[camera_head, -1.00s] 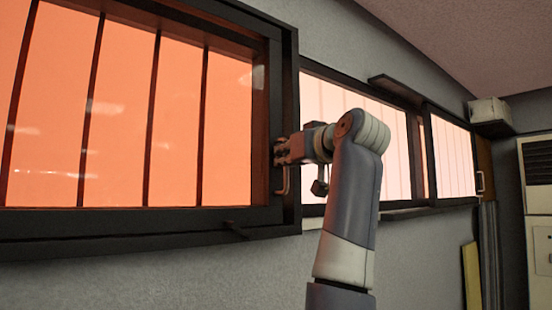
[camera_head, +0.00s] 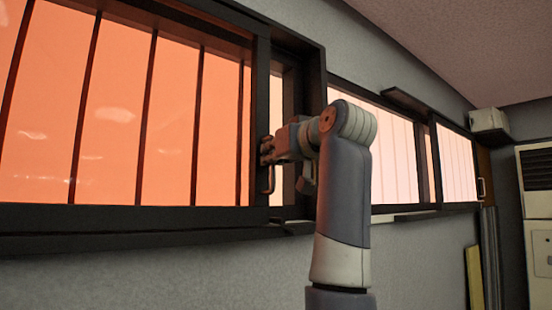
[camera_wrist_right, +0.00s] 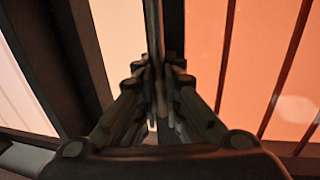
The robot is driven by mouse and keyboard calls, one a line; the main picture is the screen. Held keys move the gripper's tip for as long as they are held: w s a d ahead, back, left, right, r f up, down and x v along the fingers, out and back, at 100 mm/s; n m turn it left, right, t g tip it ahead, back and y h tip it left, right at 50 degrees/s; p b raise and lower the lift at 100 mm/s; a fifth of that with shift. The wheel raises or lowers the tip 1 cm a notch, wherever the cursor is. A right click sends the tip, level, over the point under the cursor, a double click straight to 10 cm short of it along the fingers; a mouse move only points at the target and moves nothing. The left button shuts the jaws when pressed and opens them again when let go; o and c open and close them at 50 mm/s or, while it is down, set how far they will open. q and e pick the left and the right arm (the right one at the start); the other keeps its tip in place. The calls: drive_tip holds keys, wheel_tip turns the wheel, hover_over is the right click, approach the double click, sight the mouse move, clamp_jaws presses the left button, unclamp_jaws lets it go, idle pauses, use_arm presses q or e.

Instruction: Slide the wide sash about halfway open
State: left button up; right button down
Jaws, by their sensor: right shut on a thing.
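The wide sash (camera_head: 262,100), a dark frame around an orange pane with vertical bars, fills the left of the head view. A narrow pale strip (camera_head: 277,150) shows between its right edge and the dark fixed frame (camera_head: 315,75). My right gripper (camera_head: 266,150) is shut on the sash's upright bar handle (camera_head: 267,182) at that edge. In the right wrist view the handle (camera_wrist_right: 154,25) runs between the closed fingers (camera_wrist_right: 154,75). The fingers hide the handle's middle. My left gripper is not in view.
A second window with paler panes (camera_head: 395,155) continues along the wall to the right, with a small ledge (camera_head: 408,100) above it. A yellow board (camera_head: 473,275) and a white cabinet (camera_head: 538,215) stand at the far right.

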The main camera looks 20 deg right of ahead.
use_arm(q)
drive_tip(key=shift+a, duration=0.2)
use_arm(e)
drive_tip(key=c, duration=2)
unclamp_jaws()
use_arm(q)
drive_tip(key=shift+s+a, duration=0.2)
use_arm(e)
drive_tip(key=shift+s+d, duration=0.1)
drive_tip(key=shift+s, duration=0.05)
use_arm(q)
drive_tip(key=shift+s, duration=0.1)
use_arm(e)
drive_tip(key=s+d, duration=0.2)
drive_tip(key=s, duration=1)
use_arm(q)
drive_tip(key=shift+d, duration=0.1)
use_arm(e)
drive_tip(key=shift+w, duration=0.1)
